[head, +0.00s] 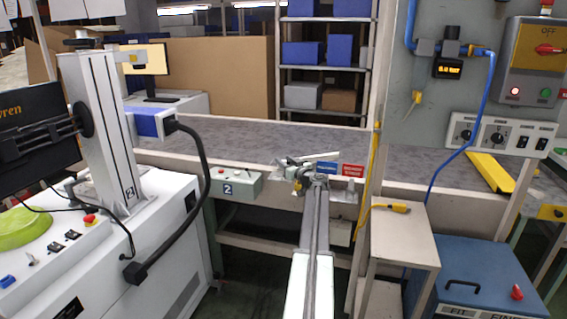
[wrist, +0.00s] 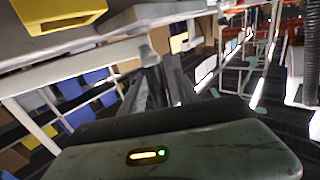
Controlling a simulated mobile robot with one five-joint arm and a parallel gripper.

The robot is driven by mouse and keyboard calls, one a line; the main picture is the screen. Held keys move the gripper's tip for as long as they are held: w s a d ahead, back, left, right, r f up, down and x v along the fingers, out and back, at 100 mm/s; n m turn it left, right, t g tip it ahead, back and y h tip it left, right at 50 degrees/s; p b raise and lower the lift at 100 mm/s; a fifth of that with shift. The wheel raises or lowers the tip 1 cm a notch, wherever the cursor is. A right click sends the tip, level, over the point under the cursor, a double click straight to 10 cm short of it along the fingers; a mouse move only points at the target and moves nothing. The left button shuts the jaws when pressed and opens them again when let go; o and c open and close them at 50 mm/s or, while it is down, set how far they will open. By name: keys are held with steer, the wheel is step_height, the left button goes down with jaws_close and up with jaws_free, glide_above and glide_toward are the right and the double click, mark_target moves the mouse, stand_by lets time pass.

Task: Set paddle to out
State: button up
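My arm reaches forward from the bottom of the head view, and my gripper (head: 302,172) is at the conveyor's front edge. It is beside a blue label (head: 326,168) and a red label (head: 353,170), whose words are too small to read. A pale bar (head: 318,158) shows just behind the gripper; I cannot tell whether it is the paddle or whether the gripper touches it. A yellow bar (head: 490,172) lies across the belt at the right. In the wrist view, no finger gap is clear, so I cannot tell whether the gripper is open or shut.
The grey conveyor belt (head: 270,138) runs across the middle. A control box marked 2 (head: 236,187) is left of my gripper. A white machine (head: 150,240) stands at the left; a small stand (head: 404,235) and a blue cabinet (head: 480,270) stand at the right.

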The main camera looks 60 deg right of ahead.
jaws_close()
stand_by(1.4)
